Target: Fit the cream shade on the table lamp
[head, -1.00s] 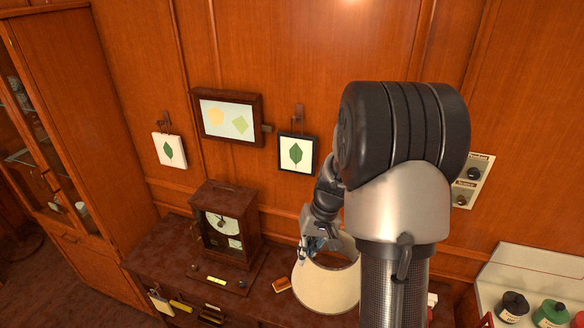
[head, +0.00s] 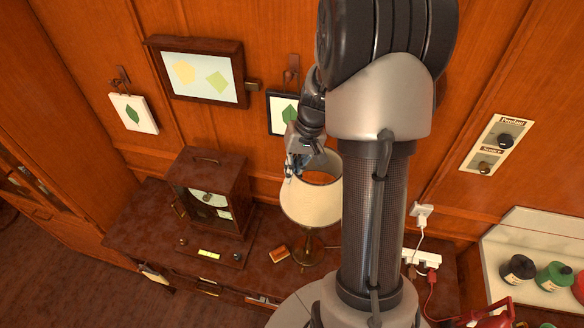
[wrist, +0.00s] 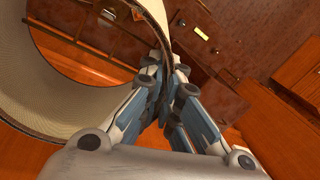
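The cream shade (head: 308,204) is an open, tapered drum with a dark rim. In the head view it appears directly above the brass stem of the table lamp (head: 309,247), which stands on the dark desk. I cannot tell whether the shade touches the lamp, because its wall hides the top of the stem. My gripper (head: 297,168) is at the shade's upper left rim. In the wrist view my gripper's fingers (wrist: 172,88) are closed together on the wall of the shade (wrist: 82,125), which curves across the left. The lamp is not recognisable there.
A wooden cabinet clock (head: 207,196) stands left of the lamp on the desk (head: 135,225). A small orange-brown block (head: 279,254) lies between them. Framed pictures (head: 203,72) hang behind. A power strip (head: 422,258) with cords is at right, near paint bottles (head: 518,270).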

